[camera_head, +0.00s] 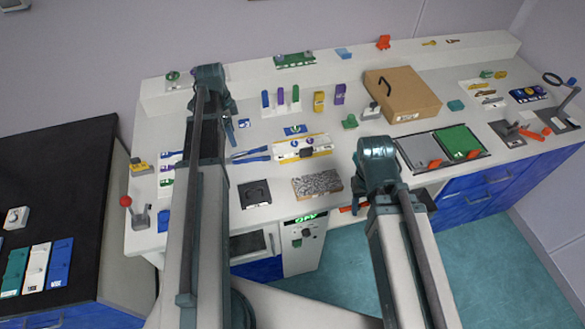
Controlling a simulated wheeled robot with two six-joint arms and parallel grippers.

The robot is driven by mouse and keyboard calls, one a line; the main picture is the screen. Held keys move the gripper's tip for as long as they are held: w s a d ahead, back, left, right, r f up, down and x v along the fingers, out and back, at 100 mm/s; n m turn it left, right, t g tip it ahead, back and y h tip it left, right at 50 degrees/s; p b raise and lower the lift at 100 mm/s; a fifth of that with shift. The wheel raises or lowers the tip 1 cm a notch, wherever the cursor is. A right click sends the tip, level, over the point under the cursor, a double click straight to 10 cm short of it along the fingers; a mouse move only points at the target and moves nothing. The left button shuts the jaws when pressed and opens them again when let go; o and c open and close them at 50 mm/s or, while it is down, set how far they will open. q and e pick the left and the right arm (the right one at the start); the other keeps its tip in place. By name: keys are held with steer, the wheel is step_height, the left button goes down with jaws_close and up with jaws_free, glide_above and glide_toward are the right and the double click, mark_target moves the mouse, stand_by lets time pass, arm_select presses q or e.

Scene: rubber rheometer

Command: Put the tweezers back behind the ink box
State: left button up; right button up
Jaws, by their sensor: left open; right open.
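Blue tweezers (251,155) lie on the white bench, left of a yellow-and-white holder. I cannot tell for sure which thing is the ink box; a black, square, pad-like item (255,194) lies in front of the tweezers. My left gripper (228,127) is open and empty, behind and left of the tweezers. My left arm covers part of the bench beside them. My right gripper (360,203) is open and empty near the bench's front edge, right of a speckled grey slab.
The yellow-and-white holder (303,147) and the speckled slab (317,184) stand mid-bench. A brown cardboard box (402,95) is further back right. A grey-and-green tray (486,156) lies at right. A red-knobbed joystick (139,216) stands at the left front corner.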

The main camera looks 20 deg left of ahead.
arm_select(q)
steer(key=s+d+n+y, duration=0.1)
steer(key=s+d+n, duration=0.3)
steer(key=d, duration=1.2)
steer(key=s+d+n, duration=0.4)
steer(key=s+d, duration=0.7)
steer(key=d, duration=0.5)
steer(key=shift+d+g+y, duration=0.3)
steer(key=shift+y, duration=0.1)
steer(key=shift+f, duration=0.2)
